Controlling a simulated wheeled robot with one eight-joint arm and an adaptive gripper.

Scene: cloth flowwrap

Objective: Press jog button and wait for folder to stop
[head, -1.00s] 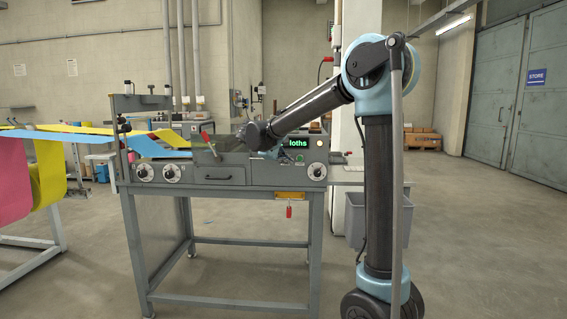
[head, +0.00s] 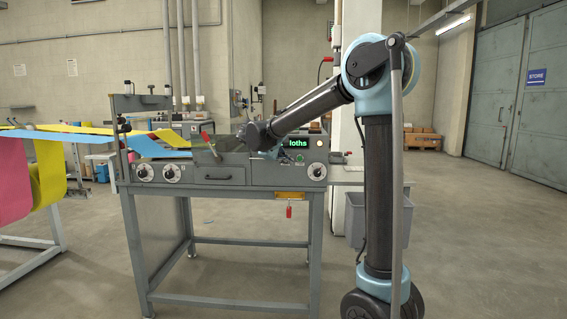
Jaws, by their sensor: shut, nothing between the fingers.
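The folding machine (head: 225,205) is a grey bench unit with dials, a drawer and a control panel on its right front. The panel has a green-lettered display (head: 295,143) reading "loths", its left end covered by my arm. A small green button (head: 299,158) sits below it, and a pale lamp (head: 320,143) to its right; I cannot read which is the jog button. My gripper (head: 281,156) is small and partly hidden behind my wrist, close to the panel left of the green button. It is shut and empty. Contact with any button cannot be made out.
A red tag (head: 289,212) hangs below the panel. A grey bin (head: 356,230) stands right of the machine. The floor in front is clear.

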